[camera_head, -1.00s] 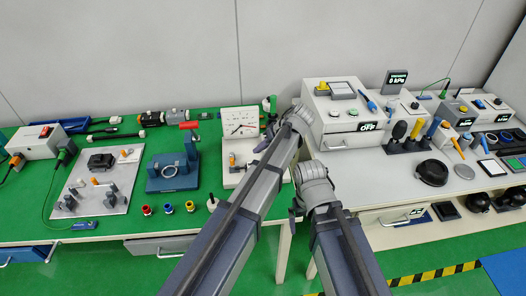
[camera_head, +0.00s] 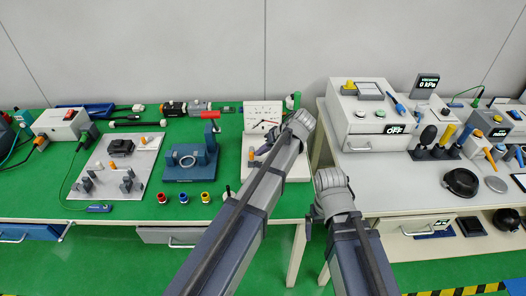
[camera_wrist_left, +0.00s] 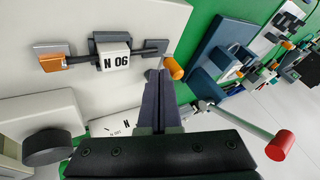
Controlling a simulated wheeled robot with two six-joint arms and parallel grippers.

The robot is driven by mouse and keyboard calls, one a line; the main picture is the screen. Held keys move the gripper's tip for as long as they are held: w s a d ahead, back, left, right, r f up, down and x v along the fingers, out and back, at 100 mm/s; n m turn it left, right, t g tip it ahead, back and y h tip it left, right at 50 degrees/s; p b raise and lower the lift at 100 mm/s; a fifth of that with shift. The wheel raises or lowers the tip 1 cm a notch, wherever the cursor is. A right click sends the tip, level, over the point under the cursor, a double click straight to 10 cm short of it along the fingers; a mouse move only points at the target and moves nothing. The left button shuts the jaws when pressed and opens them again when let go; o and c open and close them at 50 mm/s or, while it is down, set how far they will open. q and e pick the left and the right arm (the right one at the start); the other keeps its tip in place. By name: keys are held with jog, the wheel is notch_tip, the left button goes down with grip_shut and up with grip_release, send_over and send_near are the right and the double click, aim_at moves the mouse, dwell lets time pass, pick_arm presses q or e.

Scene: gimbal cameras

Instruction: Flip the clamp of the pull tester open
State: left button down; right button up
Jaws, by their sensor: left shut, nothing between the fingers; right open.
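The pull tester (camera_head: 262,116) is a white unit with an upright dial panel and a low base, at the back middle of the green bench. In the left wrist view its base carries a white block marked N 06 (camera_wrist_left: 115,58) on a dark rod. An orange lever (camera_wrist_left: 174,68) is at the rod's right end, and a grey clamp block with an orange part (camera_wrist_left: 55,60) is at its left end. My left gripper (camera_wrist_left: 160,76) is shut and empty, its tips close beside the right orange lever; contact is unclear. My right gripper (camera_head: 308,226) is low before the gap between benches, its fingers barely visible.
A blue fixture (camera_head: 190,165) with a red-handled lever (camera_head: 211,114) stands left of the tester. The red grip (camera_wrist_left: 280,146) shows near my left gripper in the wrist view. Small coloured spools (camera_head: 183,198) sit at the front. A white vacuum box (camera_head: 372,125) is on the right bench.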

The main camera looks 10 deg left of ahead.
aim_at(251, 154)
pick_arm(q)
jog(key=shift+s+a, duration=0.25)
jog(key=shift+a, duration=0.05)
jog(key=shift+s+a, duration=0.4)
jog(key=shift+a, duration=0.05)
jog(key=shift+s+a+m+t, duration=0.25)
jog(key=shift+s+m+t, duration=0.05)
jog(key=shift+m, duration=0.1)
jog(key=shift+s+a+m+t, duration=0.25)
jog(key=shift+a+m+t, duration=0.25)
jog(key=shift+m, duration=0.4)
jog(key=a+m+t+h, duration=0.1)
jog(key=m, duration=0.1)
jog(key=a+m+t+h, duration=0.1)
jog(key=m, duration=0.1)
jog(key=shift+a+m, duration=0.3)
jog(key=shift+a, duration=0.05)
jog(key=a+m+t+h, duration=0.1)
jog(key=m, duration=0.1)
jog(key=a+m+h, duration=0.1)
jog(key=m, duration=0.1)
jog(key=shift+w+t, duration=0.4)
jog(key=shift+w, duration=0.1)
